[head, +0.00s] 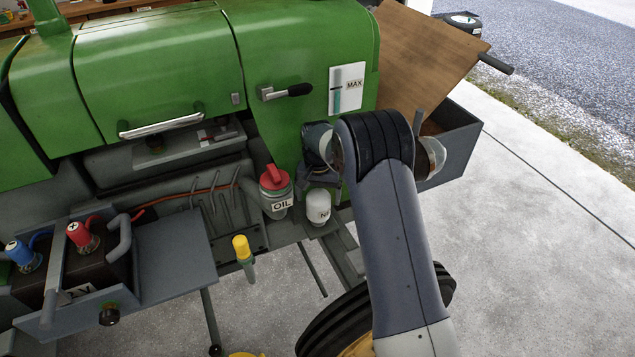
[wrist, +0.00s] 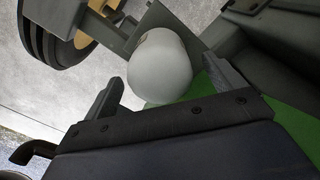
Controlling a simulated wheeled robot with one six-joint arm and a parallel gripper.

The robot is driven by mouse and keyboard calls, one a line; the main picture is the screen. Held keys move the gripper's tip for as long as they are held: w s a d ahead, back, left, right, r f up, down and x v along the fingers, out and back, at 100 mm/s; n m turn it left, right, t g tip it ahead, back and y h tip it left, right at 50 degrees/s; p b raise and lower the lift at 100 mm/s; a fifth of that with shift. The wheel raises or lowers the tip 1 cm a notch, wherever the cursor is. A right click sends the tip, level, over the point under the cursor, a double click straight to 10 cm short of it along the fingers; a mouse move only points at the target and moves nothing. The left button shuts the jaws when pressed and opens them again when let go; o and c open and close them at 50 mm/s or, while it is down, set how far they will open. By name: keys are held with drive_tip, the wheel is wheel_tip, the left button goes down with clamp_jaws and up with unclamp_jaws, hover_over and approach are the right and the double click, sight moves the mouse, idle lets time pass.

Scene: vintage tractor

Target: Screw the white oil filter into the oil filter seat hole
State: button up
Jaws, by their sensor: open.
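The white oil filter (head: 319,207) stands on a small grey ledge at the tractor's lower side in the head view, with part of a dark label facing out. In the wrist view the filter (wrist: 160,72) shows large, as a rounded white cylinder. My gripper (wrist: 163,69) is open, with one finger on each side of the filter's near end. I cannot tell whether either finger touches it. In the head view my gripper (head: 320,178) is just above the filter, partly hidden by my arm. I cannot make out the oil filter seat hole in either view.
A red-capped oil container (head: 276,192) stands close left of the filter. A yellow-topped item (head: 243,250) is lower left. A battery box (head: 80,275) juts out at left. An open grey drawer (head: 455,145) with a wooden board (head: 430,45) is at right.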

drive_tip(key=shift+f, duration=2.35)
drive_tip(key=c, duration=1.2)
drive_tip(key=shift+m, duration=0.9)
drive_tip(key=shift+c, duration=0.3)
drive_tip(key=shift+b, duration=0.3)
drive_tip(key=shift+f+m, duration=0.1)
drive_tip(key=shift+m, duration=0.3)
drive_tip(key=shift+m+b, duration=0.3)
drive_tip(key=shift+m, duration=0.2)
drive_tip(key=shift+m+b, duration=0.3)
drive_tip(key=shift+m, duration=0.5)
